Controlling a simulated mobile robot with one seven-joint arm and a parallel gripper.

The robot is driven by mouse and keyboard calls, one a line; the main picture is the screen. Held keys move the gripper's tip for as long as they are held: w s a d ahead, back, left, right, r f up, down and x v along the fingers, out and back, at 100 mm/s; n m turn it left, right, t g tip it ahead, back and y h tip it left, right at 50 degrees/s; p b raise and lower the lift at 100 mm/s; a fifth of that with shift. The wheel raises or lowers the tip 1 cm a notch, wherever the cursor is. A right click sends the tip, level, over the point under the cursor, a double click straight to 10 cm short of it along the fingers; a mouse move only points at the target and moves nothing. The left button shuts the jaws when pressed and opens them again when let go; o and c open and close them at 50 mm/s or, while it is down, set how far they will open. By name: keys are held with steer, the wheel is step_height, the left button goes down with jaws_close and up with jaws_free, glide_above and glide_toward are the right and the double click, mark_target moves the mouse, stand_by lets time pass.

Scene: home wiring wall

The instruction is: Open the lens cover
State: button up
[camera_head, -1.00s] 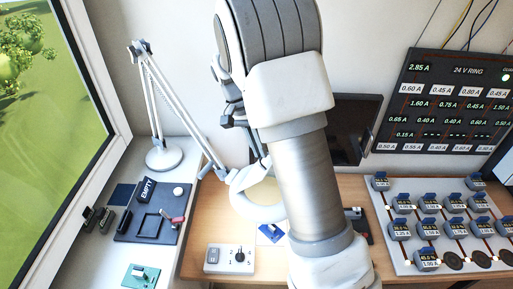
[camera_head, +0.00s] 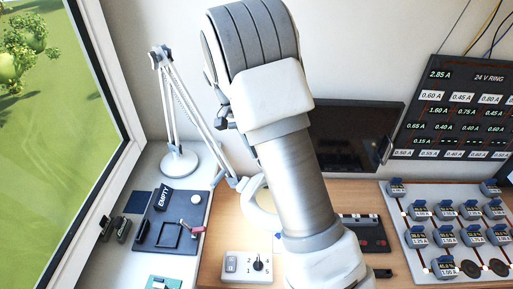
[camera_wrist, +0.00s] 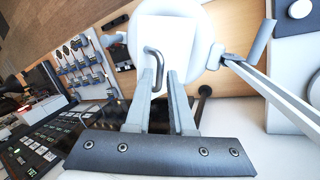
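The magnifier lamp has a round white head (camera_wrist: 185,45) at the top middle of the wrist view. A pale square area covers its centre; I take it as the lens cover (camera_wrist: 170,32). A bent grey handle (camera_wrist: 153,58) stands out from it. My gripper (camera_wrist: 163,74) reaches up to this handle, with the handle's lower end between the fingertips. A gap shows between the fingers, so they look open around the handle. In the head view, the lamp head (camera_head: 258,203) shows only as a pale rim; my arm hides the rest and my gripper.
The jointed lamp arm (camera_head: 172,110) rises from a round base (camera_head: 179,164) on the left. A dark tray (camera_head: 172,228), a switch box (camera_head: 247,266), a dark screen (camera_head: 350,130) and a panel of meters (camera_head: 455,235) surround the desk area.

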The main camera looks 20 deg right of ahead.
steer(key=shift+o, duration=1.2)
steer(key=shift+r, duration=0.1)
steer(key=v, duration=1.7)
steer(key=shift+a+b, duration=0.15)
steer(key=shift+b, duration=0.15)
steer(key=shift+w+r, duration=0.1)
